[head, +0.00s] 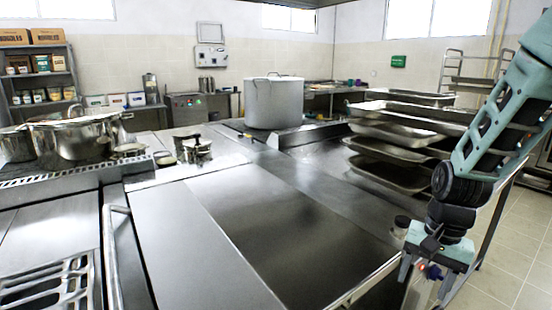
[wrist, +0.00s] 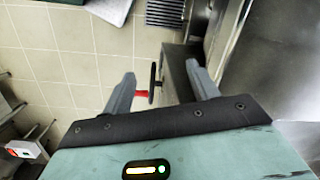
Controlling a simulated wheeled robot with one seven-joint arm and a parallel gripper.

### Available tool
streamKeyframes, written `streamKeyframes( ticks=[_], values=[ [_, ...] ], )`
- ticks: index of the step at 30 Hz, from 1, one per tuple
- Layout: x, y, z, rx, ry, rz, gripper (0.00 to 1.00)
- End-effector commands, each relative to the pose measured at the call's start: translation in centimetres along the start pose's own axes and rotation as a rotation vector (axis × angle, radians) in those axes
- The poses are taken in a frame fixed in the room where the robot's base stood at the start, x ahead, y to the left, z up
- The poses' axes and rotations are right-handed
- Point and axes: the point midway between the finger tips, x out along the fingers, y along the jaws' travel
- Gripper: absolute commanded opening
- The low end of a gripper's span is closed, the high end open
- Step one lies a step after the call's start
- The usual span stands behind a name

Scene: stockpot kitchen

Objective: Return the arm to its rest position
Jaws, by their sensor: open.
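My teal and black arm hangs at the right of the head view. My gripper (head: 424,285) points down beside the right edge of the steel counter (head: 290,220). In the wrist view my gripper (wrist: 163,85) has its two grey fingers spread wide apart with nothing held between them.
A large stockpot (head: 273,103) stands further back, and shiny pots (head: 75,138) stand at the left. The tiled floor (head: 510,255) at the right is clear.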

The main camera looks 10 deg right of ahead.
Motion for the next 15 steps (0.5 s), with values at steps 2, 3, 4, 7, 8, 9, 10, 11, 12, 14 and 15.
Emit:
streamKeyframes(
  ticks=[2, 3, 4, 7, 8, 9, 10, 11, 12, 14, 15],
  values=[
    [-1.4, -1.5, 1.4, -0.267, 0.095, 0.001, 0.59],
    [-2.0, -2.2, 2.0, -0.39, 0.138, 0.002, 0.59],
    [-2.4, -2.6, 2.5, -0.478, 0.169, 0.003, 0.59],
    [-3.8, -4.1, 4.2, -0.764, 0.269, 0.005, 0.59],
    [-4.2, -4.5, 4.7, -0.849, 0.299, 0.006, 0.59],
    [-4.4, -5.5, 6.4, -0.914, 0.284, 0.006, 0.59],
    [-4.4, -6.2, 7.9, -0.952, 0.262, 0.005, 0.59],
    [-4.5, -6.8, 9.3, -0.992, 0.242, 0.005, 0.59],
    [-4.6, -7.5, 11.4, -1.048, 0.218, 0.007, 0.59],
    [-4.8, -8.2, 14.4, -1.132, 0.183, 0.011, 0.59],
    [-4.9, -8.4, 16.5, -1.19, 0.159, 0.017, 0.59]
  ],
)
